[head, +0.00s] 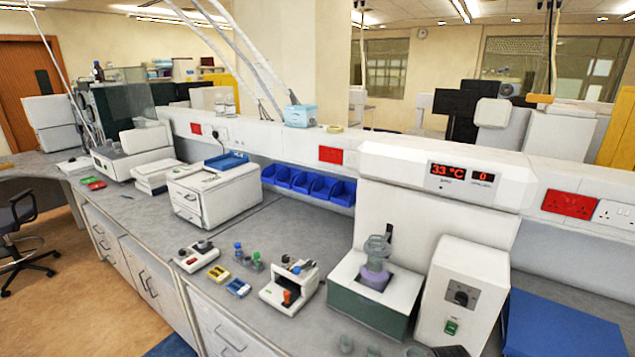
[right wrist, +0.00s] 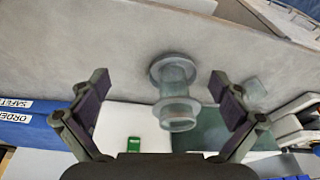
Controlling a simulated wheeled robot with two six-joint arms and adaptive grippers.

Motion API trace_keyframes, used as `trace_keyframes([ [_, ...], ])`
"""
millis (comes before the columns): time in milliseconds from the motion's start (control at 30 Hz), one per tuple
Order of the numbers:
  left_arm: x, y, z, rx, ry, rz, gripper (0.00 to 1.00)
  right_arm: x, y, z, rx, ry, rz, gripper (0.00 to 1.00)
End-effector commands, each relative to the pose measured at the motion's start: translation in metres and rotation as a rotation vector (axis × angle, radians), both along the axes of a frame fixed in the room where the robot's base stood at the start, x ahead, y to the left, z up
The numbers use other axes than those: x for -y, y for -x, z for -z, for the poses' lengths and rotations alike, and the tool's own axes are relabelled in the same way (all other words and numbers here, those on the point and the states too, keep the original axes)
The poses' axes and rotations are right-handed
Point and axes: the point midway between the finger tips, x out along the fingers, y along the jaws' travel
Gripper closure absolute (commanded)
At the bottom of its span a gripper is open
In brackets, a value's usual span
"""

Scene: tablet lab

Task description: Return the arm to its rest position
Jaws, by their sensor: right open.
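My right gripper (right wrist: 160,86) shows in the right wrist view with its two dark fingers spread wide, open and empty. A grey translucent flanged vessel (right wrist: 176,92) appears between the fingers in that picture, apart from both of them. In the head view the vessel (head: 376,262) stands upright on a white-topped unit with a dark green front (head: 366,307). Neither gripper can be made out clearly in the head view. A small dark shape at its bottom edge may be part of my right arm. My left gripper is not in view.
A white box with a knob and green switch (head: 461,292) stands right of the vessel's unit. A blue flat block (head: 562,328) lies further right. Small cups (head: 346,343) stand at the front edge. Small instruments (head: 290,287) and a white machine (head: 214,194) are to the left.

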Motion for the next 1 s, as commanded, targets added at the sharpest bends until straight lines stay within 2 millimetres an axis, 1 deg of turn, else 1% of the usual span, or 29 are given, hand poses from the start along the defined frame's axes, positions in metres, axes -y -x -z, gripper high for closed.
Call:
trace_keyframes([
  [33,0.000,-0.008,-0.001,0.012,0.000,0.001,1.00,0.000,0.020,0.001,0.004,0.016,-0.050,0.00],
  [100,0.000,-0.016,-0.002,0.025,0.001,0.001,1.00,0.000,0.042,-0.001,0.014,0.036,-0.120,0.00],
  [200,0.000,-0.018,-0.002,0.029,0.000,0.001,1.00,-0.001,0.069,-0.005,0.024,0.061,-0.207,0.00],
  [400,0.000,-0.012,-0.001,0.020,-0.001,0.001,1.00,-0.004,0.112,-0.021,0.043,0.101,-0.351,0.00],
  [600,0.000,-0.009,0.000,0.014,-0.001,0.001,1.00,-0.008,0.145,-0.037,0.057,0.132,-0.472,0.00],
  [633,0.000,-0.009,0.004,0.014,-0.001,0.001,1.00,-0.007,0.140,-0.022,0.052,0.131,-0.468,0.00],
  [767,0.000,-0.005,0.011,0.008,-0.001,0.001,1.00,-0.004,0.133,0.017,0.039,0.127,-0.460,0.00],
  [867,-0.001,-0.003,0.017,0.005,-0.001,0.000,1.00,-0.002,0.129,0.049,0.028,0.124,-0.456,0.00],
  [900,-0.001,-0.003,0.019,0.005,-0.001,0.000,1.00,0.000,0.129,0.064,0.023,0.122,-0.455,0.00],
  [967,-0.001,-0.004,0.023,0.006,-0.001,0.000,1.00,0.001,0.128,0.086,0.016,0.120,-0.453,0.00],
  [1000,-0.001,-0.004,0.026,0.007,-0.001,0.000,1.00,0.003,0.128,0.102,0.012,0.119,-0.451,0.00],
])
